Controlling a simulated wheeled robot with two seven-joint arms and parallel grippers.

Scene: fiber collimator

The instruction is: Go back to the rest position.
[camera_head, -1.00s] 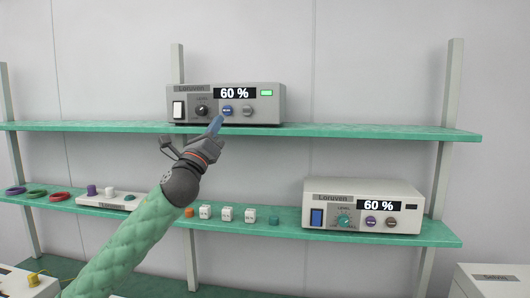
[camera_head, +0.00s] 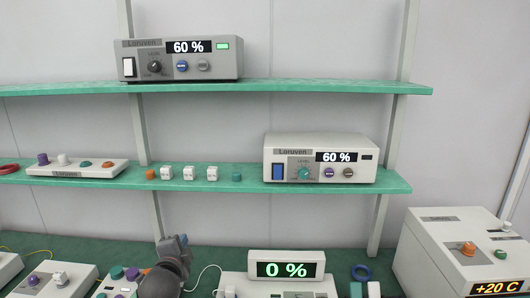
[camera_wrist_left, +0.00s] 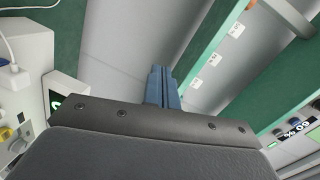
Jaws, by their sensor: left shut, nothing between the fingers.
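My left gripper (camera_head: 176,244) is low in the head view, in front of the bench, below the lower shelf and left of the display reading 0 %. Its blue fingers (camera_wrist_left: 163,88) are together with nothing between them in the left wrist view. The grey Loruven unit (camera_head: 180,60) on the upper shelf reads 60 % and shows a lit green lamp. The white Loruven unit (camera_head: 320,158) on the lower shelf also reads 60 %. My right gripper is not in view.
The upper shelf (camera_head: 330,87) and lower shelf (camera_head: 390,184) span the wall. A white unit with a 0 % display (camera_head: 286,268) stands on the bench. A box with a +20 C display (camera_head: 455,250) is at right. Small cubes and a control strip (camera_head: 78,170) sit on the lower shelf.

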